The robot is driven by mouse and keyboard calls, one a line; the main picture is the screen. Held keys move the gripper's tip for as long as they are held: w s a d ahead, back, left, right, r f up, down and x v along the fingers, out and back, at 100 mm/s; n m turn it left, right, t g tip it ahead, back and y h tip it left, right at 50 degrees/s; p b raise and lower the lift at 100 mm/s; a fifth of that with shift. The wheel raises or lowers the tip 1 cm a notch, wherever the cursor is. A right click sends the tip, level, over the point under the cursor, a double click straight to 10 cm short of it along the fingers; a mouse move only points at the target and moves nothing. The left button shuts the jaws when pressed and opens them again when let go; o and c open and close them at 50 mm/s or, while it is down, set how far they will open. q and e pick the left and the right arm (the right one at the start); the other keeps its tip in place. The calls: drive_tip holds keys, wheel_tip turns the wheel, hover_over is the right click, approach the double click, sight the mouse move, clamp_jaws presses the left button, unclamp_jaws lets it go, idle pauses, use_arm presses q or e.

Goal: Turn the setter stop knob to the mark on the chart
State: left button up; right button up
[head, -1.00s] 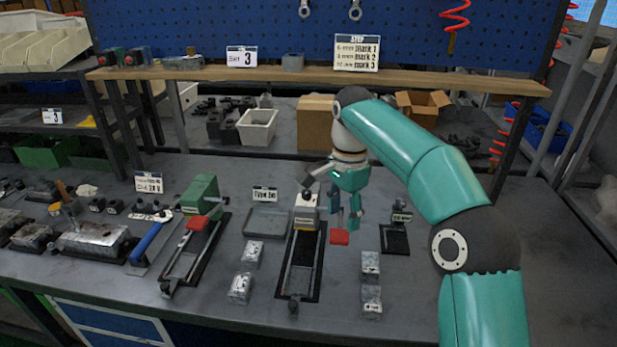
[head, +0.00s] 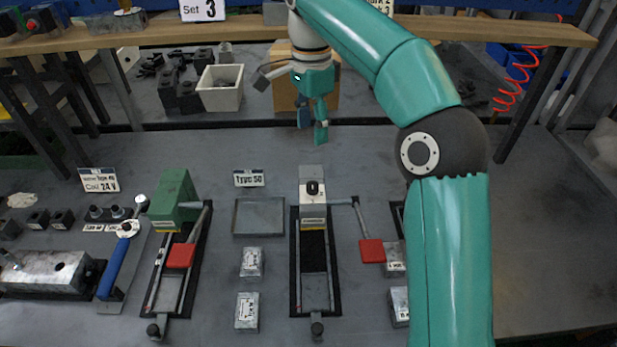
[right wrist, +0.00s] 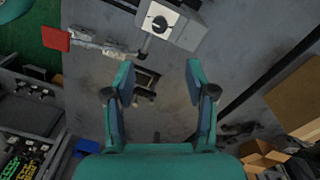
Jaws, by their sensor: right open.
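A setter with a pale grey head block (head: 313,206) and dark track stands mid-bench. A black knob (head: 312,187) sits on top of its head. In the right wrist view, this knob (right wrist: 160,25) is on a white dial face; its marks are too small to read. My right gripper (head: 312,125) is open and empty, behind the setter and apart from the knob. Its two fingers (right wrist: 160,72) are wide apart in the right wrist view. The STEP chart (head: 380,6) on the shelf is mostly hidden by my right arm. My left gripper is not in view.
A red-handled lever (head: 371,250) sticks out right of the setter. A green-headed setter (head: 175,198) stands left. A shallow tray (head: 259,218) and metal blocks (head: 247,311) lie between them. A "Set 3" card (head: 203,9) stands on the shelf.

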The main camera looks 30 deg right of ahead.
sight(313, 185)
drive_tip(key=f+b, duration=0.2)
drive_tip(key=f, duration=1.2)
drive_tip(key=shift+s+f, duration=0.3)
drive_tip(key=shift+f, duration=0.4)
